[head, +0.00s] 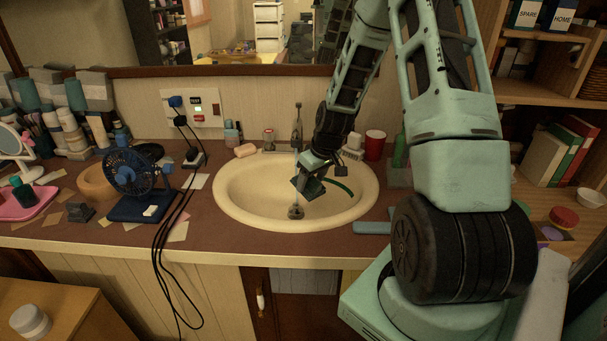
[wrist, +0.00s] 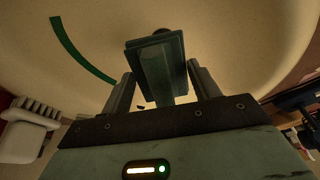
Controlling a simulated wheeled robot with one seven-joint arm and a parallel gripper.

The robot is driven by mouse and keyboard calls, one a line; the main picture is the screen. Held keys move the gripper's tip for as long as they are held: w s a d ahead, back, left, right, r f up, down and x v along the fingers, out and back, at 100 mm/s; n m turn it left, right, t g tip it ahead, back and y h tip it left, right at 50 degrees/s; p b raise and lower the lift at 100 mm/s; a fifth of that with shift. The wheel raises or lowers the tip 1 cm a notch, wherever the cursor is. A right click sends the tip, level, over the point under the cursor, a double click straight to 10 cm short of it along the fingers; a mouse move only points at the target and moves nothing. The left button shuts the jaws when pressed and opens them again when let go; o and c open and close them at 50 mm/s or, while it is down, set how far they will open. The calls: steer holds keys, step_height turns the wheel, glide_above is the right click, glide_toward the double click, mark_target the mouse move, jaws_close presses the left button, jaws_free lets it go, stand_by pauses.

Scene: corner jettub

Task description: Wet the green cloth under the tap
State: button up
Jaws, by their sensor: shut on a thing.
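My gripper (head: 308,176) reaches down into the sink basin (head: 235,200) and is shut on a dark green folded block, which I take to be the green cloth (head: 309,189). In the wrist view the cloth (wrist: 161,68) stands between the two fingers of my gripper (wrist: 162,84). The tap (head: 297,128) rises at the back of the basin, a little left of my gripper. The drain (head: 295,211) lies below and left of the cloth. I cannot tell whether water runs or whether the cloth is wet.
A curved green strip (head: 341,186) lies along the basin's right side, also in the wrist view (wrist: 75,48). Soap (head: 245,150) and a red cup (head: 375,145) stand behind the basin. A blue fan (head: 133,172) and black cables (head: 169,240) are at left.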

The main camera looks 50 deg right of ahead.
steer(key=s+a+r+p, duration=0.2)
steer(key=s+r+p, duration=0.1)
steer(key=s+r, duration=0.1)
steer(key=shift+s+a+r+p, duration=0.3)
steer(key=shift+s+a+r, duration=0.1)
steer(key=shift+s, duration=0.1)
stand_by(0.9)
